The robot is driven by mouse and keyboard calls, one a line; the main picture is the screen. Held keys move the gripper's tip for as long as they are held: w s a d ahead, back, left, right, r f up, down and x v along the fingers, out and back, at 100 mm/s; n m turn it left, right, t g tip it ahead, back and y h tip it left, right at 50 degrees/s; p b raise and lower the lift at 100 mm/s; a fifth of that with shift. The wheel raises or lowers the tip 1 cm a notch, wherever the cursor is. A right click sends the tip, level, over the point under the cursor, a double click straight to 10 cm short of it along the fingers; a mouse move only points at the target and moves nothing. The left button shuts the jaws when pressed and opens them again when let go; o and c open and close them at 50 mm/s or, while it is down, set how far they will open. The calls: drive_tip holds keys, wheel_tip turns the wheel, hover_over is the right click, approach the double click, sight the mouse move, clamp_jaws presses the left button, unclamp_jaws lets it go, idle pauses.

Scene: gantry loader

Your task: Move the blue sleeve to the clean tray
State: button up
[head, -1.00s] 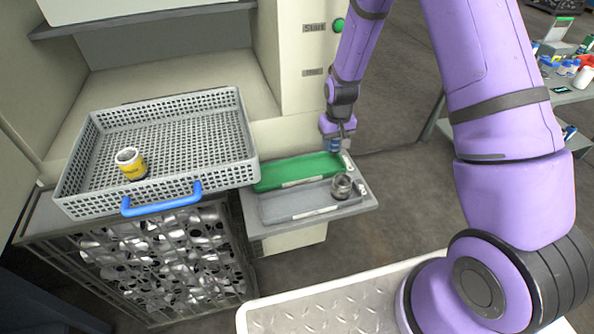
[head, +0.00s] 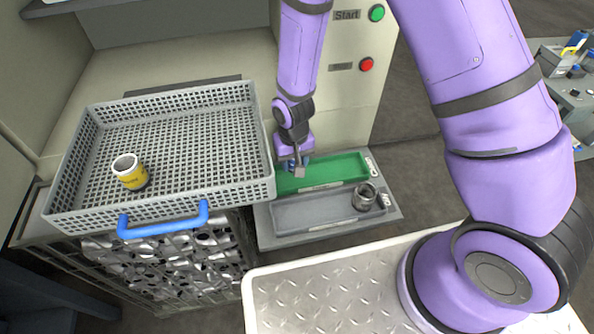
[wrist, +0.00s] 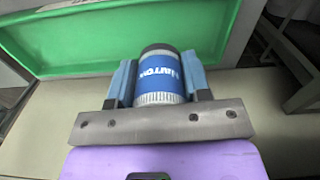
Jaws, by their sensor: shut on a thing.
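The blue sleeve (wrist: 160,76), with white lettering, a dark far end and a ribbed pale band, sits between the two blue fingers of my gripper (wrist: 158,88) in the wrist view. My gripper is shut on it. In the head view my gripper (head: 293,168) is at the left end of the green tray (head: 340,170), and little of the sleeve shows. The wrist view shows the green tray (wrist: 62,48) beyond the sleeve. I cannot tell the height above it. The label on the green tray's front edge is too small to read.
A grey tray (head: 305,212) in front of the green one holds a metallic sleeve (head: 364,197) at its right end. A grey mesh basket (head: 160,219) with a blue handle holds a yellow sleeve (head: 130,173). Start and red buttons (head: 367,64) are on the panel behind.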

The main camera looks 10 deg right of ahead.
sight(294, 179)
drive_tip(key=shift+f, duration=2.6)
drive_tip(key=shift+f, duration=0.1)
drive_tip(key=o, duration=1.1)
drive_tip(key=shift+c, duration=0.2)
